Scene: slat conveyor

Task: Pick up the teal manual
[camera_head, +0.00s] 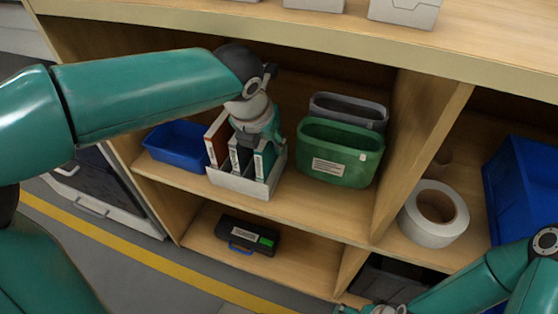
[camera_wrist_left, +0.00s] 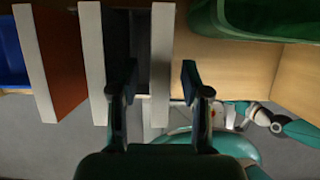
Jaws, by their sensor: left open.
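The teal manual (camera_head: 264,160) stands upright at the right end of a pale grey holder (camera_head: 238,186), with its upper part partly hidden by my left gripper. An orange-red manual (camera_head: 217,138) and a dark manual (camera_head: 240,157) stand to its left. My left gripper (camera_head: 250,138) is open, pointing down just over the teal manual. In the left wrist view, the open fingers (camera_wrist_left: 157,82) lie on either side of the third manual's pale edge (camera_wrist_left: 161,60); contact cannot be told. My right gripper (camera_head: 372,308) is at the bottom edge, mostly cut off.
A blue bin (camera_head: 178,143) stands left of the holder. Green (camera_head: 338,152) and grey (camera_head: 350,108) bins stand to its right. A wooden divider (camera_head: 422,150) separates them from a tape roll (camera_head: 435,213) and a larger blue bin (camera_head: 525,185). A black case (camera_head: 247,235) lies on the lower shelf.

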